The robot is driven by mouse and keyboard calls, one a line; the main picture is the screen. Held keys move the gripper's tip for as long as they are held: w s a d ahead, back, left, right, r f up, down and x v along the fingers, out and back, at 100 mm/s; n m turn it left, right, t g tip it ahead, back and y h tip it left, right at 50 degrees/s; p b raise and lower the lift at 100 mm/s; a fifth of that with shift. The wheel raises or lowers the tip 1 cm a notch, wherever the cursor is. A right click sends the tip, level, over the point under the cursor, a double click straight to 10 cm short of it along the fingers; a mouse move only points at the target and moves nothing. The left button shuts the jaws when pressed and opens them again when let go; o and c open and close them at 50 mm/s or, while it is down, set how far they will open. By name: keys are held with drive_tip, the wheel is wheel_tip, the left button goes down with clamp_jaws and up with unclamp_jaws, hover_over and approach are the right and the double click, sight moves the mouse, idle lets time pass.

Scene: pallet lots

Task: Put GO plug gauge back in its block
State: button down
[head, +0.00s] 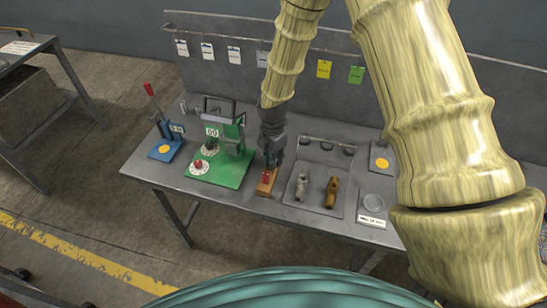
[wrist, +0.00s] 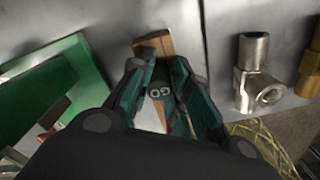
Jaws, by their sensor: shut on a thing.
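The GO plug gauge shows in the wrist view as a dark round end marked "GO" (wrist: 160,90), between the two fingers of my gripper (wrist: 160,76). My gripper is shut on it. The wooden block (wrist: 153,45) lies beneath the fingertips, its far end showing past them. In the head view the block (head: 266,188) stands near the table's front edge, with a red part (head: 265,176) on it, and my gripper (head: 271,160) is right over it. The fingers hide the gauge's lower end, so I cannot tell whether it is in a hole.
A green fixture (head: 222,168) stands just left of the block. A grey tray (head: 318,208) with a silver fitting (head: 300,187) and a brown fitting (head: 332,192) is just right. A blue stand (head: 167,145) with a red lever is farther left.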

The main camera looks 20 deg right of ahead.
drive_tip(key=c, duration=1.3)
unclamp_jaws()
drive_tip(key=shift+c, duration=0.2)
drive_tip(key=shift+r, duration=0.65)
wheel_tip(320, 180, up, 12)
drive_tip(key=b, duration=0.3)
